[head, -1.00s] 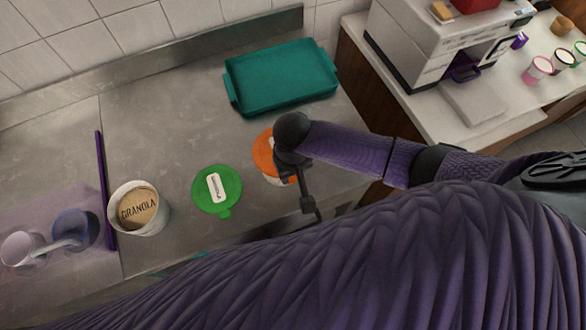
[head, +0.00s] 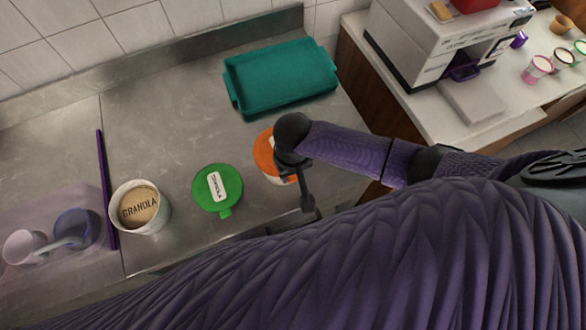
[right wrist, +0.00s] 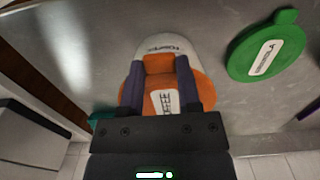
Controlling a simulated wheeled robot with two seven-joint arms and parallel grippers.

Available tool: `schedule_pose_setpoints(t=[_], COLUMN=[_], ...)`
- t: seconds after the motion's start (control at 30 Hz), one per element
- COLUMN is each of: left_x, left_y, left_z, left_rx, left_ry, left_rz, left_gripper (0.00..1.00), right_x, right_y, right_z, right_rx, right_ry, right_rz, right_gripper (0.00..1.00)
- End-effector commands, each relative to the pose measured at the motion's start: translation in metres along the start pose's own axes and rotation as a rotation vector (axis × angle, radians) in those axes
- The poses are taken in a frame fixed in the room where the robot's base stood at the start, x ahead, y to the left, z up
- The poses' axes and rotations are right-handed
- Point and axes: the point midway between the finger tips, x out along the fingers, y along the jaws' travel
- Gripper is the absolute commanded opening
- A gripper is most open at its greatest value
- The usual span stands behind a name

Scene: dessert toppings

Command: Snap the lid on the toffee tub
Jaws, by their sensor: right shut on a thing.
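The toffee tub (right wrist: 158,42) is white, with lettering on its wall. Its orange lid (head: 264,151), bearing a white label, is over the tub in the head view, and the lid also shows in the right wrist view (right wrist: 197,86). My right gripper (right wrist: 156,66) is shut on the orange lid, its two purple fingers on either side of an orange part. My right wrist hides part of the lid and tub in the head view, so I cannot tell whether the lid is fully seated. My left gripper is not in view.
A green lid labelled granola (head: 217,189) lies left of the tub. An open granola tub (head: 140,208) and a purple bar (head: 106,190) are farther left. A teal tray (head: 281,77) is behind. Scoops (head: 75,230) lie at far left. The counter between is clear.

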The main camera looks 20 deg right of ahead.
Motion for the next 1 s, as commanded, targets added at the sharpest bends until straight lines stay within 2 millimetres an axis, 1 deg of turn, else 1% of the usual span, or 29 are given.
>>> schedule_pose_setpoints(t=[0.67,0.7,0.77,0.8,0.87,1.0], left_x=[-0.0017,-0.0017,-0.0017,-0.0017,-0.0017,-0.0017], left_y=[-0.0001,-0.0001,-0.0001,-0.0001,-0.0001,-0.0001], left_z=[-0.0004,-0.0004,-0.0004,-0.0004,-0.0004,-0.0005], left_rx=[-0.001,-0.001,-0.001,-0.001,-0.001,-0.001], left_ry=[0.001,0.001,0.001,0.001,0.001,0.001], left_rz=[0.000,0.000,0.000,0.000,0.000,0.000], left_gripper=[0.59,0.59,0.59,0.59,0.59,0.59], right_x=[0.0044,0.0044,0.0044,0.0043,0.0043,0.0043], right_y=[-0.0002,-0.0002,-0.0001,-0.0002,-0.0001,-0.0001], right_z=[0.0001,0.0001,0.0001,0.0001,0.0001,0.0001], right_rx=[0.000,0.000,0.000,0.000,0.000,0.000], right_ry=[0.000,0.000,0.000,0.000,0.000,0.000], right_rz=[0.000,0.000,0.000,0.000,0.000,0.000], right_gripper=[0.00,0.51,0.64,0.72,0.84,0.84])
